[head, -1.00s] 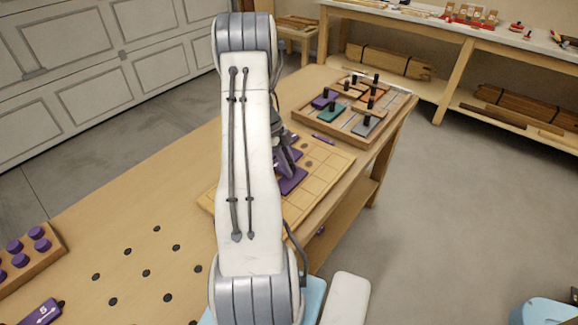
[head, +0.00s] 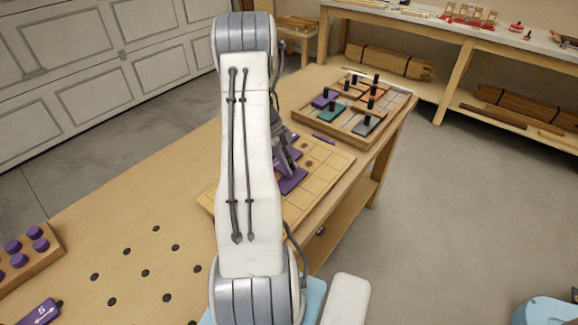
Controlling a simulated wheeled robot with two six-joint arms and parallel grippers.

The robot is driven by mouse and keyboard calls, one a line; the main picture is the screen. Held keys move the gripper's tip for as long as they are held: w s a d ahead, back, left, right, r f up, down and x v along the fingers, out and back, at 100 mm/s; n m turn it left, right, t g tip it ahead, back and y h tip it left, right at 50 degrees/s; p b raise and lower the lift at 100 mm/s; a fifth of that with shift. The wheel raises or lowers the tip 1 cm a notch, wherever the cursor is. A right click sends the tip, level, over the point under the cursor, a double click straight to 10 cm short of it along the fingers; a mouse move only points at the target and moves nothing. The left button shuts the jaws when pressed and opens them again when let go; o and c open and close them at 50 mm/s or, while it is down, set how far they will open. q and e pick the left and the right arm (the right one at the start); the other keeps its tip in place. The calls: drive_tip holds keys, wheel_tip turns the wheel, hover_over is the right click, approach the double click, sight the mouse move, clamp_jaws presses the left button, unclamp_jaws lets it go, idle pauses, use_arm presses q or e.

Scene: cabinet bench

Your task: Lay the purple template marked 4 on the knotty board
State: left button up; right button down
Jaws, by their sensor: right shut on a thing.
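The knotty board (head: 313,187) lies on the bench, a light wooden board marked with a grid of lines and dark knots. A purple template (head: 293,181) is at the board's surface beside my right gripper (head: 287,167). My right gripper is shut on this template; my own arm hides much of the gripper and the left half of the board. The template's number does not show, and I cannot tell whether it rests fully on the board. More purple shows just behind the gripper. My left gripper is not in view.
A wooden tray (head: 312,115) with several coloured, black-knobbed templates stands beyond the board. A thin purple piece (head: 323,139) lies between them. At the left are a rack (head: 50,252) of purple knobs and a purple piece marked 5 (head: 40,312). Bench holes lie nearer me.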

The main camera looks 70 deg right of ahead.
drive_tip(key=shift+c, duration=1)
unclamp_jaws()
drive_tip(key=shift+r+p, duration=2.3)
drive_tip(key=shift+r, duration=1.75)
